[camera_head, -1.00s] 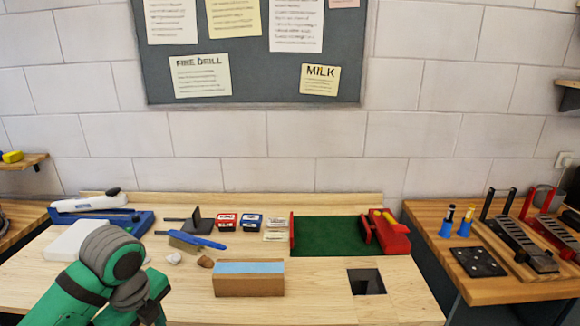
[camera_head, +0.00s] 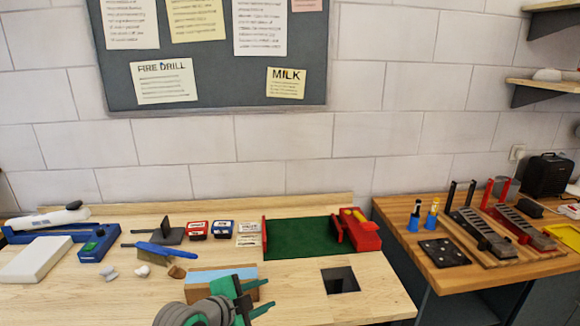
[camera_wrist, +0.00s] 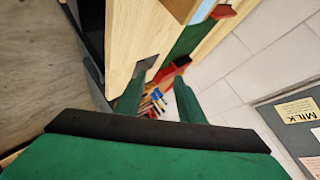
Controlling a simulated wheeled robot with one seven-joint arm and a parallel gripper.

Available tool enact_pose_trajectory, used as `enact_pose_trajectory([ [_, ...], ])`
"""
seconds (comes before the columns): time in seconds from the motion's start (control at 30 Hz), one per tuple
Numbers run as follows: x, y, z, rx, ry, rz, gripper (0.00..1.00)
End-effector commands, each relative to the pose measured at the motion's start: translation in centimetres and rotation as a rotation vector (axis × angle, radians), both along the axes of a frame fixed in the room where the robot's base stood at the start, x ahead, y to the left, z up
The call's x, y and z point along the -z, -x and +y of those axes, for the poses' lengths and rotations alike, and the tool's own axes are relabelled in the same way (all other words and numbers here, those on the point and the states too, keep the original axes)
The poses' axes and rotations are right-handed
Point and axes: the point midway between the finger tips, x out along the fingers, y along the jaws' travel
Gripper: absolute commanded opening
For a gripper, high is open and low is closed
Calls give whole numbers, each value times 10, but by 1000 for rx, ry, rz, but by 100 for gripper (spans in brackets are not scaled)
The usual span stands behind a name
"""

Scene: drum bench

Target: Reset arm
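My gripper (camera_head: 264,296) is at the bottom middle of the head view, with its green fingers pointing right. It is in front of the wooden block with a light blue top (camera_head: 205,275) and hides part of it. In the wrist view my gripper (camera_wrist: 158,88) has its two green fingers spread apart with nothing between them in their grasp. The wrist view is strongly tilted and looks past the bench edge.
A second bench (camera_head: 450,280) stands right, across a gap.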

Motion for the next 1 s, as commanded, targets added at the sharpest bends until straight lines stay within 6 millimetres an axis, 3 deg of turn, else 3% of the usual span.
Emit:
enact_pose_trajectory([
  [0.03,2,-3,-17,-19,70,-18,35],
  [0.2,5,-9,-53,-107,285,-68,35],
  [0.53,32,5,-96,-308,658,-96,35],
  [0.77,70,36,-112,-466,857,-81,35],
  [1.0,118,88,-119,-634,998,-54,35],
])
